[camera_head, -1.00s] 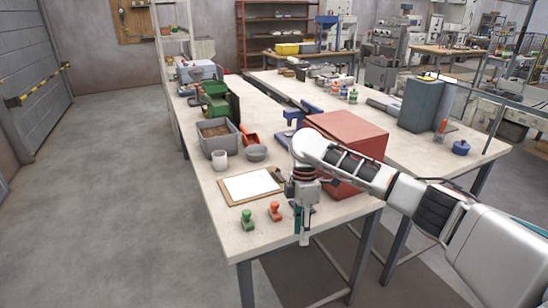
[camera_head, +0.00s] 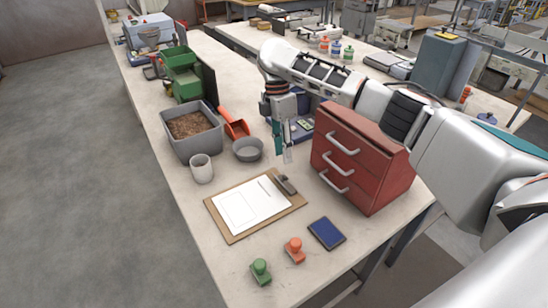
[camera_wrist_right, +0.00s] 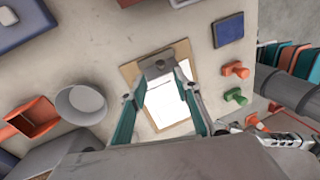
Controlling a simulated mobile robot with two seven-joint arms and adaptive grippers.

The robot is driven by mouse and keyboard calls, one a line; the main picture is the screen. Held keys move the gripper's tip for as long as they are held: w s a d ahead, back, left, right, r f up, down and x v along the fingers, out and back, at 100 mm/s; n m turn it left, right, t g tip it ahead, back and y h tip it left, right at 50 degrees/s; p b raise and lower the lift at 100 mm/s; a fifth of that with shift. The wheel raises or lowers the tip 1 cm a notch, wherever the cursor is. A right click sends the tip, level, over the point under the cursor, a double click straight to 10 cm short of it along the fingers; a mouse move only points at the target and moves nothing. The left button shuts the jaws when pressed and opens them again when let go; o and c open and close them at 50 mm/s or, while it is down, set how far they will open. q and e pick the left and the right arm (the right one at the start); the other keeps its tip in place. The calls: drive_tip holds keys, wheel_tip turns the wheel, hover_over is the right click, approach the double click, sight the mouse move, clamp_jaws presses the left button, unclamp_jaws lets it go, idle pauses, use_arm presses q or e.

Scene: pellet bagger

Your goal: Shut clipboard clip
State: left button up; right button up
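The clipboard (camera_head: 222,230) is a brown board with white paper, lying flat on the table. Its dark grey clip (camera_head: 285,185) sits at the board's end nearest the red drawer box; I cannot tell whether the clip is open or shut. My right gripper (camera_head: 284,150) points down above the table, behind the clip. In the right wrist view the two teal fingers of my right gripper (camera_wrist_right: 158,85) are spread apart with nothing between them. The clip (camera_wrist_right: 157,65) shows just beyond and between the fingertips. My left gripper is not in view.
A red drawer box (camera_head: 365,160) stands close to the right of the clip. A grey bowl (camera_head: 248,149), white cup (camera_head: 201,169) and grey bin (camera_head: 192,148) stand behind the clipboard. A blue pad (camera_head: 327,233), orange stamp (camera_head: 294,250) and green stamp (camera_head: 260,271) lie in front.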

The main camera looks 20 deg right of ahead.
sight(284, 180)
drive_tip(key=x, duration=0.7)
drive_tip(key=shift+s+f, duration=0.15)
drive_tip(key=shift+f, duration=0.15)
clamp_jaws()
